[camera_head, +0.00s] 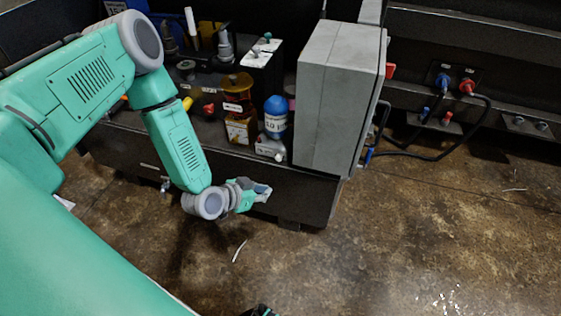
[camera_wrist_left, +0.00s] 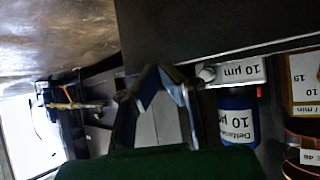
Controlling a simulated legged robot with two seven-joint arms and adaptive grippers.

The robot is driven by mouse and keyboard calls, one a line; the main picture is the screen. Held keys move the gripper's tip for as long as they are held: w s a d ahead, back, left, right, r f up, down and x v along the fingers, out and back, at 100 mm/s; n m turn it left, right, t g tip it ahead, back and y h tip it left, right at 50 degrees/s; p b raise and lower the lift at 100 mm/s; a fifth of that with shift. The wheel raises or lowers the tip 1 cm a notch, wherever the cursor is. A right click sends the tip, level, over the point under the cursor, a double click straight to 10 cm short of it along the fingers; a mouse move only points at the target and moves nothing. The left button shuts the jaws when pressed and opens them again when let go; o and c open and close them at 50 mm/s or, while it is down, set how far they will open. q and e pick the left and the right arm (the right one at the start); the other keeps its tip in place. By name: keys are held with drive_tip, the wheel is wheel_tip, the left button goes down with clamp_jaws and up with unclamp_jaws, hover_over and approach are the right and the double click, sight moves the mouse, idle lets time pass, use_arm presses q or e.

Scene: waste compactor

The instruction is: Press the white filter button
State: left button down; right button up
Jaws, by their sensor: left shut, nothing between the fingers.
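The white filter button (camera_head: 278,156) is a small round knob on the front of a white filter block (camera_head: 266,145), at the foot of the blue bottle. In the left wrist view the button (camera_wrist_left: 207,74) sits at the end of the block's "10 µm" label (camera_wrist_left: 240,71), which appears upside down. My left gripper (camera_head: 264,192) is shut and empty, in front of the machine's dark front panel, below the button in the head view. In the left wrist view its fingertips (camera_wrist_left: 161,73) are left of the button, seemingly apart from it.
A blue-capped bottle (camera_head: 276,117) and an amber filter (camera_head: 238,93) stand behind the block. A large grey box (camera_head: 339,97) rises at its right. The dark ledge (camera_head: 230,165) runs below the block. Brown floor (camera_head: 430,220) is open in front.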

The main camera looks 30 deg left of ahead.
sight(279, 158)
use_arm(q)
drive_tip(key=shift+w+a+b, duration=0.35)
drive_tip(key=shift+w+b, duration=0.15)
drive_tip(key=shift+w, duration=0.9)
drive_tip(key=shift+w+a+b, duration=0.3)
drive_tip(key=shift+w+b, duration=0.25)
drive_tip(key=shift+w, duration=0.9)
drive_tip(key=shift+w+a+b, duration=0.35)
drive_tip(key=shift+w+b, duration=0.15)
drive_tip(key=shift+w, duration=0.9)
drive_tip(key=shift+w, duration=0.15)
drive_tip(key=shift+w+a+r, duration=0.1)
drive_tip(key=shift+w, duration=0.15)
drive_tip(key=shift+w, duration=0.45)
drive_tip(key=shift+s, duration=0.6)
drive_tip(key=shift+s+p, duration=0.25)
drive_tip(key=shift+p, duration=0.05)
